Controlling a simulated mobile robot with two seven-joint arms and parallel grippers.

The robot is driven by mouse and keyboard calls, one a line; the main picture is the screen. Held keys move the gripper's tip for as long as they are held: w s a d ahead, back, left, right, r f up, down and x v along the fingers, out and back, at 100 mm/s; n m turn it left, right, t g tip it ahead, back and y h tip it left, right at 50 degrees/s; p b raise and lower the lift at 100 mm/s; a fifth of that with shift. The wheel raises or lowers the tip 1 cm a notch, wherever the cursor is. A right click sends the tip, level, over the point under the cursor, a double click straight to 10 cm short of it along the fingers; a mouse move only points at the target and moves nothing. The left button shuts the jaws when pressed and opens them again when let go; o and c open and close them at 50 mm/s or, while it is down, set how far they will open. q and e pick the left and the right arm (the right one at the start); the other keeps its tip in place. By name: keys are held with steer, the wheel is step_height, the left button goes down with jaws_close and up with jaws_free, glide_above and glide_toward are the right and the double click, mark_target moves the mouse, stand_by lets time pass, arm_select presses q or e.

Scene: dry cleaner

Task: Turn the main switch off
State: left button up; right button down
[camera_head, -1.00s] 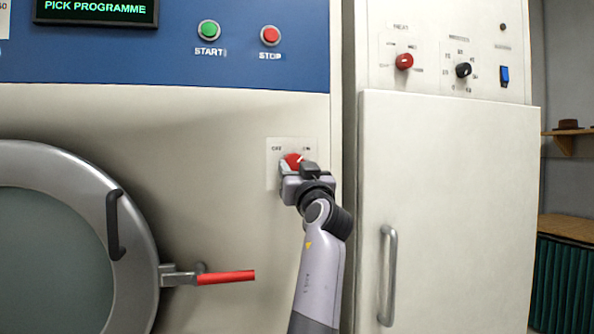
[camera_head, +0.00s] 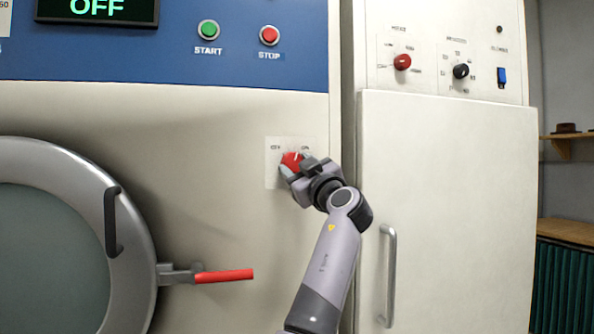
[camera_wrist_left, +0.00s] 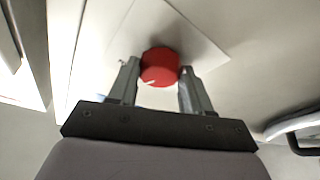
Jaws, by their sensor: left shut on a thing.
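The main switch is a red rotary knob (camera_head: 291,160) on a white plate (camera_head: 273,178) marked OFF on the left and ON on the right. My left gripper (camera_head: 295,165) is shut on the knob, tilted, with its wrist to the lower right. In the left wrist view the knob (camera_wrist_left: 160,66) sits between the two fingers, with a small white mark near its lower left edge. The display (camera_head: 97,8) at the top left reads OFF in green. My right gripper is not in view.
A green START button (camera_head: 208,30) and a red STOP button (camera_head: 269,35) are above. A red-handled door latch (camera_head: 224,276) sticks out at the lower left. A cabinet with a vertical handle (camera_head: 388,276) stands close on the right of my arm.

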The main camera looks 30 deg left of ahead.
arm_select(q)
steer(key=n+g+p, duration=0.1)
steer(key=n, duration=0.1)
steer(key=n+g, duration=0.1)
steer(key=n, duration=0.1)
steer(key=shift+w+r+p, duration=0.1)
steer(key=shift+r+p, duration=0.2)
steer(key=shift+p, duration=0.1)
steer(key=n+g+p, duration=0.1)
steer(key=n, duration=0.1)
steer(key=n+p, duration=0.2)
steer(key=shift+w+d+r+g, duration=0.1)
steer(key=shift+d+r+g, duration=0.05)
steer(key=shift+g, duration=0.25)
steer(key=shift+r+n+g+p, duration=0.1)
steer(key=shift+n+g+p, duration=0.3)
steer(key=shift+n+p, duration=0.6)
steer(key=n+h+p, duration=0.1)
steer(key=n, duration=0.1)
steer(key=shift+n+g, duration=0.3)
steer(key=shift+n+h+p, duration=0.4)
steer(key=shift+n+p, duration=0.25)
steer(key=shift+n, duration=0.35)
steer(key=o, duration=1.1)
steer(key=shift+c, duration=0.2)
